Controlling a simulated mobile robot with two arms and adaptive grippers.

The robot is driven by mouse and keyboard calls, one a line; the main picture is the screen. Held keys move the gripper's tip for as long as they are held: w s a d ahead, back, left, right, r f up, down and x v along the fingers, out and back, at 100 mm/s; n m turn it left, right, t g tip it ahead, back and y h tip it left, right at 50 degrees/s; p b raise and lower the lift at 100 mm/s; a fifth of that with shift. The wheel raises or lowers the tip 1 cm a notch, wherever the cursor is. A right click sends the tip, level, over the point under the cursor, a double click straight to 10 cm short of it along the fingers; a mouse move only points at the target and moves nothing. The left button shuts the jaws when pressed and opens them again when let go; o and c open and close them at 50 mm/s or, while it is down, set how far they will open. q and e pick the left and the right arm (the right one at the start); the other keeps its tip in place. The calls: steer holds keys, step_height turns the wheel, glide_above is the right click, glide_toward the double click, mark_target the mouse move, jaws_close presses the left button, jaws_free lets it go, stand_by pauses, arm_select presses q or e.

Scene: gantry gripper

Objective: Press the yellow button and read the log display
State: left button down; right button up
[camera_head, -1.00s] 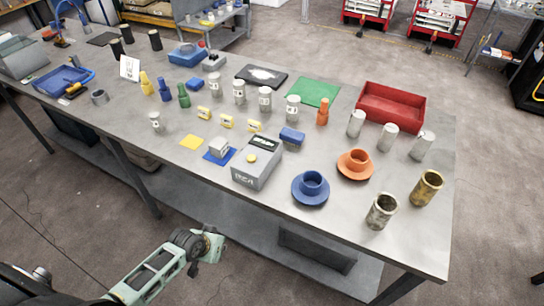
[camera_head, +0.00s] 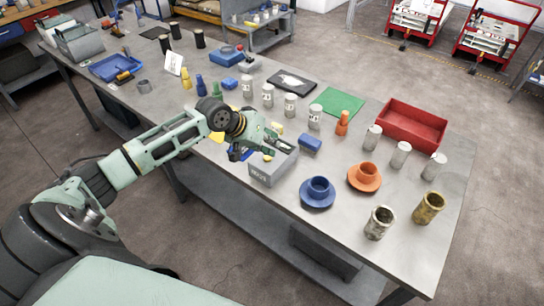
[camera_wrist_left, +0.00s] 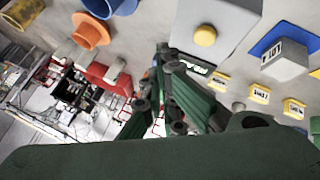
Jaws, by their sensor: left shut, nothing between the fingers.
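The grey box (camera_head: 265,174) stands near the table's front edge. In the left wrist view the round yellow button (camera_wrist_left: 205,36) shows on the box's top face, uncovered. The dark log display (camera_wrist_left: 198,68) shows beside it with light lettering too small to read, partly hidden by a finger. My left gripper also shows in the wrist view (camera_wrist_left: 163,58), fingers shut and empty, to the side of the button. I cannot tell its height above the box. My right gripper is in neither view.
A small blue block (camera_head: 310,143) lies just right of the box. A blue cup on a saucer (camera_head: 318,189) and an orange one (camera_head: 365,177) stand farther right. A white cube on a blue mat (camera_wrist_left: 285,55) is close by. Several small yellow blocks are behind.

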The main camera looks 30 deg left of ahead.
arm_select(q)
step_height(320, 180, up, 4)
steer(key=r+n, duration=0.1)
glide_above(268, 158)
steer(key=w+a, duration=0.1)
steer(key=a, duration=0.1)
steer(key=shift+w+f+n+t, duration=0.1)
steer(key=shift+w+n+t, duration=0.2)
steer(key=shift+t, duration=0.2)
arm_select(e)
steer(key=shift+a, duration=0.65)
arm_select(q)
steer(key=shift+f, duration=0.15)
step_height(268, 158, down, 6)
steer(key=b, duration=0.4)
steer(key=shift+f, duration=0.2)
steer(key=shift+f+b, duration=0.5)
steer(key=shift+f, duration=0.5)
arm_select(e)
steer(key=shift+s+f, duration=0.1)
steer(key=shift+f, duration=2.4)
arm_select(q)
steer(key=shift+f, duration=0.1)
steer(key=shift+f, duration=0.3)
